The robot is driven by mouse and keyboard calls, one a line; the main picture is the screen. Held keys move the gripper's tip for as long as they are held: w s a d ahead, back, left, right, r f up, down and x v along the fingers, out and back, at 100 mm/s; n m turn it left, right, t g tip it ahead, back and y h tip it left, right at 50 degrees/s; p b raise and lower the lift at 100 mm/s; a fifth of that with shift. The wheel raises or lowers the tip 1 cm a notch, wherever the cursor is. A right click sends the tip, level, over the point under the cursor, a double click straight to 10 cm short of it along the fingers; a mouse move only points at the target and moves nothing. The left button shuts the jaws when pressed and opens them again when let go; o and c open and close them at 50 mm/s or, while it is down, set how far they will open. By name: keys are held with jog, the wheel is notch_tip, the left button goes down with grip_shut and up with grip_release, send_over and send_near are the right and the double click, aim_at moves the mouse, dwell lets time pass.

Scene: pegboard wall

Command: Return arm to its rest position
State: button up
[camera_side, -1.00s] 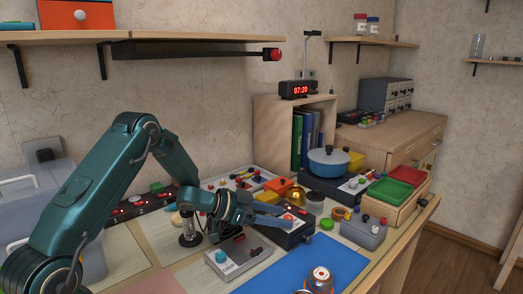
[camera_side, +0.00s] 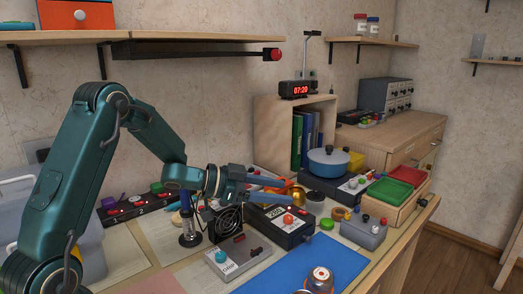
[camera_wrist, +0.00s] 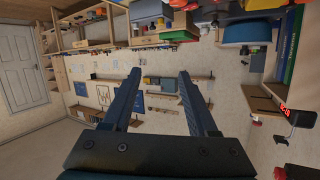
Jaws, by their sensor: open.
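My teal arm reaches in from the left in the side view, its elbow raised. My gripper (camera_side: 272,188) is held level above the workbench, with its fingers pointing right. In the wrist view, its two dark fingers (camera_wrist: 160,75) stand well apart with nothing between them. The gripper hovers over the area behind a black box with a red button (camera_side: 290,219), apart from it as far as I can tell. A black fan (camera_side: 228,222) stands below the wrist.
A grey box with a teal knob (camera_side: 238,257) sits at the front. A blue pot (camera_side: 328,160) stands to the right, near green and red trays (camera_side: 390,191). A wall shelf (camera_side: 190,37) with a dark bar hangs above. Open air lies between arm and shelf.

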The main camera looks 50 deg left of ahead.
jog(key=s+d+r+n+t+y, duration=0.1)
jog(key=s+r+n+y, duration=0.15)
jog(key=r, duration=0.45)
jog(key=s+d+r+n+t+y, duration=0.1)
jog(key=s+r+y, duration=0.25)
jog(key=r, duration=0.35)
jog(key=s+d+f+n+g, duration=0.1)
jog(key=s+f+g, duration=0.3)
jog(key=s, duration=0.5)
jog(key=s+d+f+n+g, duration=0.2)
jog(key=s+f+g, duration=0.3)
jog(key=s+f, duration=0.3)
jog(key=shift+s+d+g, duration=0.3)
jog(key=shift+s+d, duration=0.1)
jog(key=shift+s, duration=0.8)
